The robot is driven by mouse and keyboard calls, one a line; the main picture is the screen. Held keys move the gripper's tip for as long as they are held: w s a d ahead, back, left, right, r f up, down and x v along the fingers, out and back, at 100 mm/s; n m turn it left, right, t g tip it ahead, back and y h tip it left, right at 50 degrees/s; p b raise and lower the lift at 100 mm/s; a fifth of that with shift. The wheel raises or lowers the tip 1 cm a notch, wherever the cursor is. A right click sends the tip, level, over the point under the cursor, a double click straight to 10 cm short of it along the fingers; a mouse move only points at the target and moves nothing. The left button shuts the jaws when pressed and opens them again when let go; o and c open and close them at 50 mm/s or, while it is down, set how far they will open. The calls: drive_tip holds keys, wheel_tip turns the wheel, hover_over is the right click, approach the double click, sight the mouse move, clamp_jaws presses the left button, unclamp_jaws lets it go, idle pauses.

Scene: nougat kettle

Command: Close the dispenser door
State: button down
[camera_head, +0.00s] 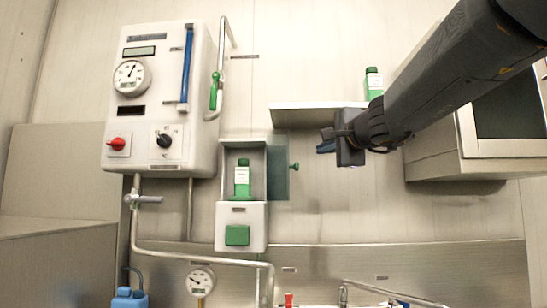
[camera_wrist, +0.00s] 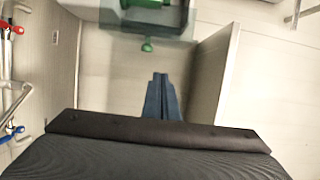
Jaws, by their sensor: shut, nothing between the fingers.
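The dispenser (camera_head: 259,215) is a pale wall box with a green button on its lower front and a green bottle (camera_head: 242,181) inside. Its see-through grey door (camera_head: 278,170) stands open to the right, with a green knob (camera_head: 294,166) at its outer edge. My gripper (camera_head: 326,146) is right of the knob and slightly higher in the picture, apart from it. In the wrist view, the blue fingers (camera_wrist: 161,92) are together and empty, with the knob (camera_wrist: 147,46) beyond the tips and slightly left. The dispenser shows only partly at the top of that view.
A shelf (camera_head: 300,107) with a green-capped bottle (camera_head: 373,84) is above the door, close to my arm. A control panel (camera_head: 160,100) with a gauge and knobs hangs left. A wall cabinet (camera_head: 440,165) is right. Pipes run below the dispenser. Bare wall lies below my gripper.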

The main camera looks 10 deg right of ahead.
sight(282, 168)
drive_tip(key=w+a+p, duration=0.2)
drive_tip(key=w+a, duration=0.3)
drive_tip(key=w, duration=0.5)
drive_tip(key=shift+w, duration=0.15)
drive_tip(key=shift+a, duration=0.15)
